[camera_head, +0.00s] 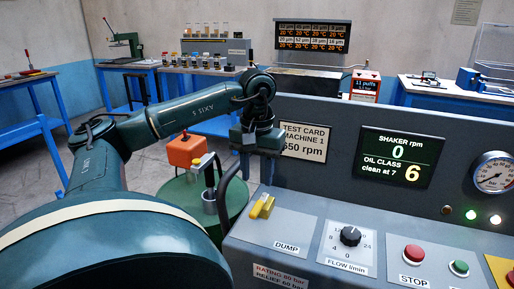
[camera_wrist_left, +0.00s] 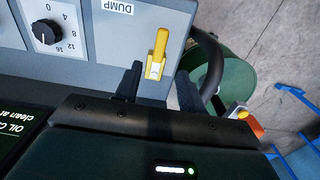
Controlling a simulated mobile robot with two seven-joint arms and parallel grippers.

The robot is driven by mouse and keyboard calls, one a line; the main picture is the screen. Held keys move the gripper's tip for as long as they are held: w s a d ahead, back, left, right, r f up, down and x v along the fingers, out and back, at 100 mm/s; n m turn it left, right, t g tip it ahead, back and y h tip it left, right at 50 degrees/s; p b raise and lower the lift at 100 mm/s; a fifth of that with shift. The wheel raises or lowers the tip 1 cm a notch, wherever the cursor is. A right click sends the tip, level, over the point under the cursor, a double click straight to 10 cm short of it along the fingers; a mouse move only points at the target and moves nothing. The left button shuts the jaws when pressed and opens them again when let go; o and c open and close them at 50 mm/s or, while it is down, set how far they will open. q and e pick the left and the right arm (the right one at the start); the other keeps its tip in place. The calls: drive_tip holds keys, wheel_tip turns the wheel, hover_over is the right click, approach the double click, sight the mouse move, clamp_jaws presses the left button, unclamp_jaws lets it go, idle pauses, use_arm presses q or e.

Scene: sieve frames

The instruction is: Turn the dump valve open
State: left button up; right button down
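The dump valve's yellow lever (camera_head: 262,206) stands on the sloped grey panel above the DUMP label (camera_head: 286,247). It also shows in the left wrist view (camera_wrist_left: 158,48), with its paler end towards my gripper. My left gripper (camera_head: 257,168) is above and behind the lever in the head view. In the left wrist view my left gripper (camera_wrist_left: 159,72) has its two dark fingers apart, one on each side of the lever's near end. I see no clear contact, and the height gap is hard to tell. My right gripper is in neither view.
The flow knob (camera_head: 350,236), red stop button (camera_head: 413,252) and green button (camera_head: 459,267) sit right of the lever. A black curved hose (camera_head: 222,190) and a green drum (camera_head: 180,194) are at the panel's left. The upright display panel (camera_head: 399,157) stands behind.

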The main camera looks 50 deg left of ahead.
use_arm(q)
wheel_tip(320, 180, up, 5)
drive_tip(key=shift+r+p, duration=0.1)
drive_tip(key=shift+p, duration=0.5)
